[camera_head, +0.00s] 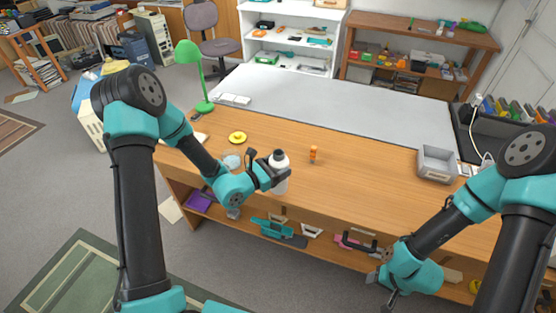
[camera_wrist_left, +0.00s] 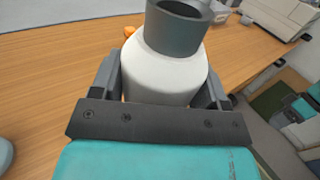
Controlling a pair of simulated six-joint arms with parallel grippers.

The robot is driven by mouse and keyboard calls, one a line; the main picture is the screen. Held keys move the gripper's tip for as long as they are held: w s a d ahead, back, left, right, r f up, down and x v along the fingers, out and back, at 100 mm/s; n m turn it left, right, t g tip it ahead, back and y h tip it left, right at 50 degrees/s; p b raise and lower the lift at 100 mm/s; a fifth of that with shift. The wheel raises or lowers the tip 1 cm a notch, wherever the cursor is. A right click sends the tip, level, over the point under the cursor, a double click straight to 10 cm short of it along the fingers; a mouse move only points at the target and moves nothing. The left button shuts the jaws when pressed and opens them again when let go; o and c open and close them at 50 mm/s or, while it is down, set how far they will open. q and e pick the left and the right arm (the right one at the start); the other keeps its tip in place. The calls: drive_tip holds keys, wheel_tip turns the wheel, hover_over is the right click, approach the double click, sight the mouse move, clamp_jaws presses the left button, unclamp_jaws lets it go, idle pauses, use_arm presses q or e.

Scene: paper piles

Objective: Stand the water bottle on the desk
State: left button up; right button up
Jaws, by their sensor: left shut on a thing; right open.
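The water bottle (camera_head: 281,172) is white with a dark grey cap, and stands about upright at the front edge of the wooden desk (camera_head: 350,185). My left gripper (camera_head: 275,174) is shut on the bottle's body from the left. In the left wrist view the white bottle (camera_wrist_left: 165,75) sits between both fingers, its cap at the top of the picture. Whether its base touches the desk is hidden. My right gripper (camera_head: 382,285) is open and empty, low in front of the desk at the right.
A small orange object (camera_head: 313,154) stands right of the bottle. A yellow ring-like object (camera_head: 237,138), a green lamp (camera_head: 190,75) and a pale round item (camera_head: 232,161) are to the left. A grey bin (camera_head: 436,164) stands at the right. The desk middle is clear.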

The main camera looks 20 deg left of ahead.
use_arm(q)
drive_tip(key=w, duration=0.2)
drive_tip(key=w+a, duration=0.1)
drive_tip(key=w, duration=0.3)
drive_tip(key=shift+w+a+f, duration=0.15)
drive_tip(key=shift+a+f, duration=0.15)
drive_tip(key=shift+a, duration=0.1)
drive_tip(key=shift+w, duration=0.1)
drive_tip(key=shift+w+a+f, duration=0.1)
drive_tip(key=shift+w+f, duration=0.1)
drive_tip(key=shift+f, duration=0.7)
drive_tip(key=shift+w+a+f, duration=0.1)
drive_tip(key=shift+w+f, duration=0.05)
drive_tip(key=shift+f, duration=0.75)
drive_tip(key=shift+f, duration=0.1)
drive_tip(key=o, duration=1)
drive_tip(key=v, duration=1.2)
